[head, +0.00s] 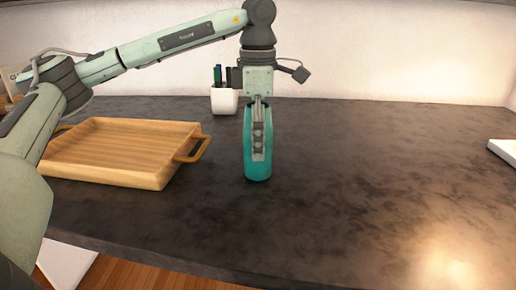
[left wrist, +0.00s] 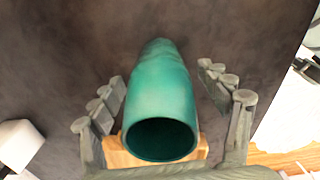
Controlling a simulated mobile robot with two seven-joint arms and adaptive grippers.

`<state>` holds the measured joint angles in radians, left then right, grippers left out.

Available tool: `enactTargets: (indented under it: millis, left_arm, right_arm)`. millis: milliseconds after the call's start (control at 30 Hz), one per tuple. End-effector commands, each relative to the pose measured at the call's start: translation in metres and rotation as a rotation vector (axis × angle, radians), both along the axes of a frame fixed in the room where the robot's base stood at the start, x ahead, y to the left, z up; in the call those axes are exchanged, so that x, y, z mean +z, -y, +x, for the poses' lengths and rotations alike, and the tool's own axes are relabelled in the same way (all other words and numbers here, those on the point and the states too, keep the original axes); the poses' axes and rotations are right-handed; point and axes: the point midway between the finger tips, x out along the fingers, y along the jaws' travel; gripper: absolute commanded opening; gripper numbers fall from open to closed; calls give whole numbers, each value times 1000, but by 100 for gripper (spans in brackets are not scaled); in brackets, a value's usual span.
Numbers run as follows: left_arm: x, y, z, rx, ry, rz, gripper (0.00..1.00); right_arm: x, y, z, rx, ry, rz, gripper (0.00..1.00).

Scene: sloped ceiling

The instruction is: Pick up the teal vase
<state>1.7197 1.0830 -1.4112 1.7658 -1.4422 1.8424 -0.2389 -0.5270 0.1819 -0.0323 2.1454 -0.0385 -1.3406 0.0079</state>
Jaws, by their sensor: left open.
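The teal vase (head: 257,172) stands upright on the dark counter near the middle of the head view. My left gripper (head: 258,148) comes down on it from above, and one finger covers part of the vase's near side. In the left wrist view the vase (left wrist: 160,88) lies between the two spread fingers of the left gripper (left wrist: 160,73), its round dark mouth towards the camera. The fingers are open, with a clear gap on the right side and a narrower one on the left. My right gripper is not in view.
A wooden tray (head: 100,172) with handles sits left of the vase; its near handle (head: 194,149) points towards it. A white cup (head: 223,101) with pens stands behind, by the wall. The counter right of the vase is clear up to a white object (head: 504,150).

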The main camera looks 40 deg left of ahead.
Motion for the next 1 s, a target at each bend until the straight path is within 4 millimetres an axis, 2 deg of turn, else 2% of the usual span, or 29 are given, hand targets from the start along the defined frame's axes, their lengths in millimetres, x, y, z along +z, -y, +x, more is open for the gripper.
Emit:
enactTargets:
  millis: [200, 233, 700, 1000]
  left_arm:
    - [-1, 0, 0, -1, 1, -1, 77]
    - [-1, 0, 0, -1, 1, -1, 74]
    - [-1, 0, 0, -1, 1, -1, 17]
    - [2, 1, 0, -1, 3, -2, 17]
  right_arm:
    - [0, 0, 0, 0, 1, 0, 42]
    - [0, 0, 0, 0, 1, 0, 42]
    - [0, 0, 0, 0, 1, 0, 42]
    - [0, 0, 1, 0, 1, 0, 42]
